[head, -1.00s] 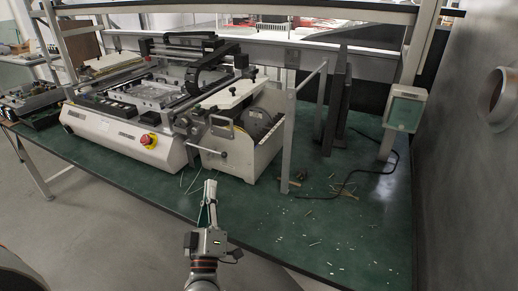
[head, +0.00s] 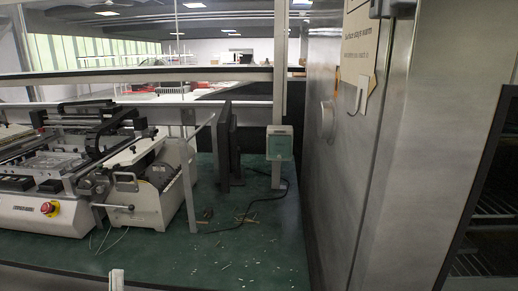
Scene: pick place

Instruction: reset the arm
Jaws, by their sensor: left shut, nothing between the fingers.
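Only the pale tip of my left gripper (head: 117,279) shows, at the bottom edge of the head view, left of the middle. It is shut and holds nothing. It appears in front of the near edge of the green-topped bench (head: 150,262). The rest of my left arm is below the picture. My right gripper and arm are not in view.
A white machine (head: 45,212) with a red knob stands on the bench at left, beside a grey-white unit (head: 150,200). Dark upright panels (head: 228,150) and a small box on a post (head: 279,145) stand behind. Small scraps lie about. A grey metal wall (head: 350,180) bounds the right.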

